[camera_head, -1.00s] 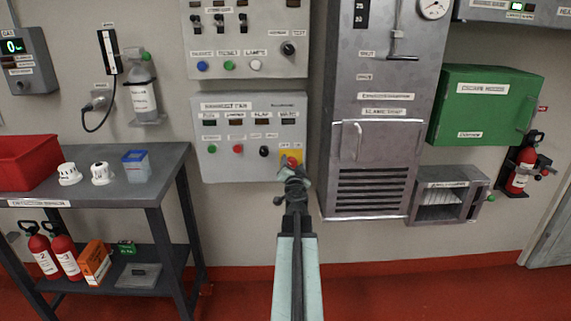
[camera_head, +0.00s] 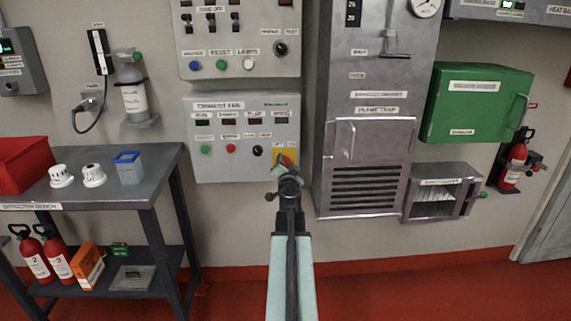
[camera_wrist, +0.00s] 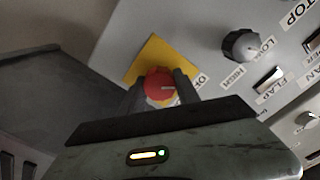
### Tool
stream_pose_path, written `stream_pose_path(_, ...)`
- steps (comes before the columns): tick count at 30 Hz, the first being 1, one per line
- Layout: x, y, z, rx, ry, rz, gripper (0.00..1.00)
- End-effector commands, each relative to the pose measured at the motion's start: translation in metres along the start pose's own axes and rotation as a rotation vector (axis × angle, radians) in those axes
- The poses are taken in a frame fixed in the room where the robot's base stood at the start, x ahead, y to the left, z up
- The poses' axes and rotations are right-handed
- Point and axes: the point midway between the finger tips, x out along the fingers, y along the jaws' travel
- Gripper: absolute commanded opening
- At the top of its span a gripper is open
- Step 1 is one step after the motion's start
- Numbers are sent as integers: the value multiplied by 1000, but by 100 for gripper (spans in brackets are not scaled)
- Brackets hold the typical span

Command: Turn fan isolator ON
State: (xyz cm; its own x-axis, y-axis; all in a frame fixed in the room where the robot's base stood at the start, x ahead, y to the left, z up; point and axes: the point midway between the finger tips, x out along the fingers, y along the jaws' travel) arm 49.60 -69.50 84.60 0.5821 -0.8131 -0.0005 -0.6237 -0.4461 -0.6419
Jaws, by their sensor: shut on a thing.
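The exhaust fan panel (camera_head: 215,168) is a grey box on the wall in the head view. At its lower right is a red rotary knob (camera_head: 287,160) on a yellow plate (camera_head: 279,156), partly hidden by my gripper. In the wrist view the red knob (camera_wrist: 160,84) sits between my two fingers, in front of the yellow plate (camera_wrist: 150,57). My gripper (camera_wrist: 160,92) is shut on the red knob. A light mark shows on the knob's face. The label beside the plate is partly hidden.
A black low/high knob (camera_wrist: 241,45) is near my fingers on the same panel. The grey cabinet (camera_head: 365,190) stands close to the right. A bench (camera_head: 120,195) with a red bin (camera_head: 25,165) is at the left. Red floor is clear around my arm.

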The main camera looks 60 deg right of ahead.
Motion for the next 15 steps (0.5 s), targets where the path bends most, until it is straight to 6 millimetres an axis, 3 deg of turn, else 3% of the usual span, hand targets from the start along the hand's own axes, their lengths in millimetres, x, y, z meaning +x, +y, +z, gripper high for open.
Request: stream_pose_path(15,0,1,1,457,0,0,0)
